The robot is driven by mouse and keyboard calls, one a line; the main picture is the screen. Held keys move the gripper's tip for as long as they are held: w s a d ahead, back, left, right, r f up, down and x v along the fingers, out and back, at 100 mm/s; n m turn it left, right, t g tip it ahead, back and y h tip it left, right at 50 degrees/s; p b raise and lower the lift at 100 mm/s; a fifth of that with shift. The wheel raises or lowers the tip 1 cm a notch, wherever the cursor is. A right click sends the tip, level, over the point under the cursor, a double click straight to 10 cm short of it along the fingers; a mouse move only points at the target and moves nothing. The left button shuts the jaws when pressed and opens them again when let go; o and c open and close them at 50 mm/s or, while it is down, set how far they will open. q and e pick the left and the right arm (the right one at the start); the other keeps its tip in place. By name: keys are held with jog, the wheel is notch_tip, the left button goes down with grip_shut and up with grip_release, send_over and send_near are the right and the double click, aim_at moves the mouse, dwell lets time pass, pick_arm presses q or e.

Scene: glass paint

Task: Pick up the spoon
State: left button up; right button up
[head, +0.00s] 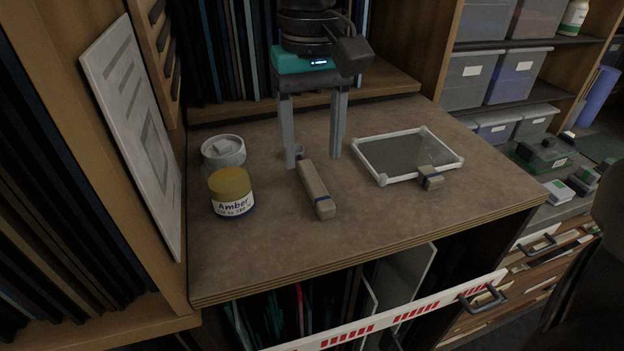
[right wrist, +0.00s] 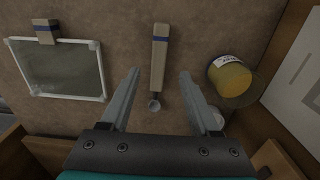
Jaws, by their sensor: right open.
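The spoon (head: 316,190) lies on the brown worktop, with a thick beige handle, a blue band near its front end and a small grey bowl at the back. In the right wrist view the spoon (right wrist: 159,55) lies between the finger lines, its bowl nearer the palm. My right gripper (head: 313,161) is open and empty, pointing down over the spoon's bowl end. Its fingers (right wrist: 159,72) are on either side of the handle in the right wrist view, apart from it. The exact height above the worktop is hard to tell. My left gripper is not in view.
An amber-labelled jar (head: 231,194) and a whitish open pot (head: 223,152) stand left of the spoon. A white-framed glass panel (head: 405,154) lies to the right, with a small beige block (head: 430,178) at its front edge. The front of the worktop (head: 400,225) is clear.

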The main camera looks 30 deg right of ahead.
aim_at(311, 176)
jog(key=f, duration=0.2)
jog(key=w+f, duration=0.1)
jog(key=shift+d+f, duration=0.25)
jog(key=shift+f, duration=0.7)
grip_shut()
